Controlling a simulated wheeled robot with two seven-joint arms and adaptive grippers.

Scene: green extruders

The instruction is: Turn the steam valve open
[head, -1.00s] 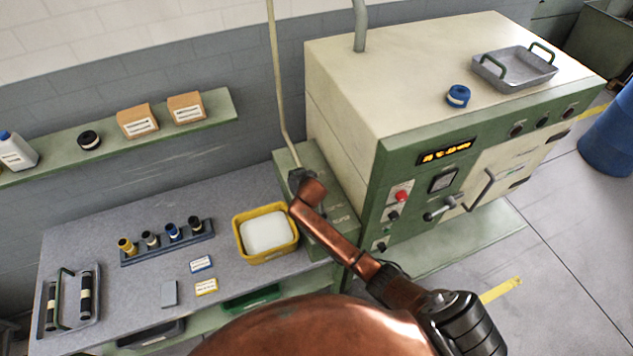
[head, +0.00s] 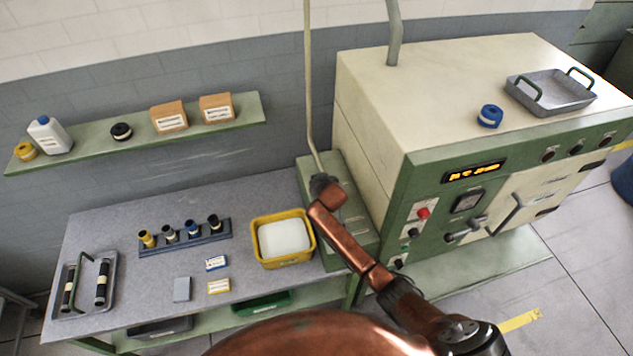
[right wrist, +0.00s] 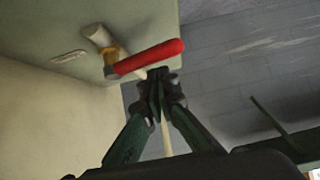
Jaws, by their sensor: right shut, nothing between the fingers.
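The steam valve appears in the right wrist view as a red lever handle (right wrist: 150,57) on a brass-coloured body (right wrist: 111,62) with a pale pipe stub. It sits by a pale green surface. My right gripper (right wrist: 157,76) is shut and empty, with its fingertips right at the handle's edge; I cannot tell whether they touch it. In the head view my right gripper (head: 323,184) is over the green cabinet (head: 340,225) beside the cream machine, at the foot of a thin pipe (head: 309,90). The valve is hidden there behind my gripper and arm. My left gripper is out of view.
The cream and green machine (head: 385,125) stands right of the cabinet. A yellow tub (head: 283,262) with white contents is on the grey bench (head: 115,235) to the left, near a rack of small rolls (head: 185,238) and a tray (head: 65,308). A shelf (head: 140,138) hangs above.

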